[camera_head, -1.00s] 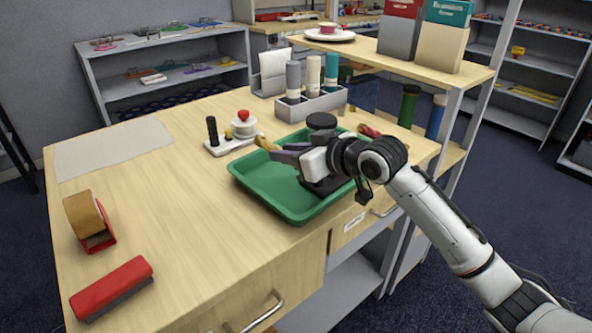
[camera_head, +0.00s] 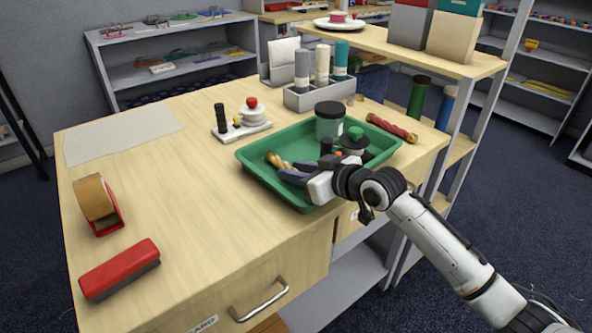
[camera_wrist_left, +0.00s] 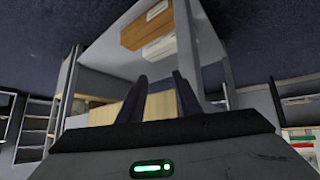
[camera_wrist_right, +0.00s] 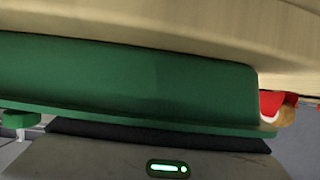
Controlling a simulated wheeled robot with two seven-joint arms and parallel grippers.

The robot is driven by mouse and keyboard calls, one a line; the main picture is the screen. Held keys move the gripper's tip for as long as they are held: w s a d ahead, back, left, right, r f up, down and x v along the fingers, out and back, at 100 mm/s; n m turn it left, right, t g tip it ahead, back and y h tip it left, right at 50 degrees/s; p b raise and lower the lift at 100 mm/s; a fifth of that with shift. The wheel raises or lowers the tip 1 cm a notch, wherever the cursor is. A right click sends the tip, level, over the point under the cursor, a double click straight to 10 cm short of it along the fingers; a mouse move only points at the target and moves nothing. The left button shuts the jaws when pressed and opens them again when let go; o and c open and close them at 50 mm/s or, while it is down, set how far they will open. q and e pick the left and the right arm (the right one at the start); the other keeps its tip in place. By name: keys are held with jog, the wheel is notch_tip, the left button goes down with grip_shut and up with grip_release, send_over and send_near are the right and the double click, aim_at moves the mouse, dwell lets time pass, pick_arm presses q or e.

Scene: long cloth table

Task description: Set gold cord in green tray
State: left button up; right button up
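The gold cord (camera_head: 277,160) is a short twisted piece at the left inside of the green tray (camera_head: 262,179). My right gripper (camera_head: 291,172) reaches over the tray's front side, with its dark fingers on the cord's near end, and appears shut on it. The cord's far end sticks out past the fingertips, low in the tray; whether it touches the floor is unclear. In the right wrist view the tray's green wall (camera_wrist_right: 130,80) hides the fingertips and cord. My left gripper (camera_wrist_left: 160,100) shows only in its wrist view, fingers apart and empty, away from the tabletop.
A grey holder (camera_head: 315,98), white-based stand (camera_head: 242,127), tape dispenser (camera_head: 98,204) and red stapler (camera_head: 119,270) surround open tabletop.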

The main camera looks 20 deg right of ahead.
jog(key=shift+r, duration=0.15)
jog(key=v, duration=1.2)
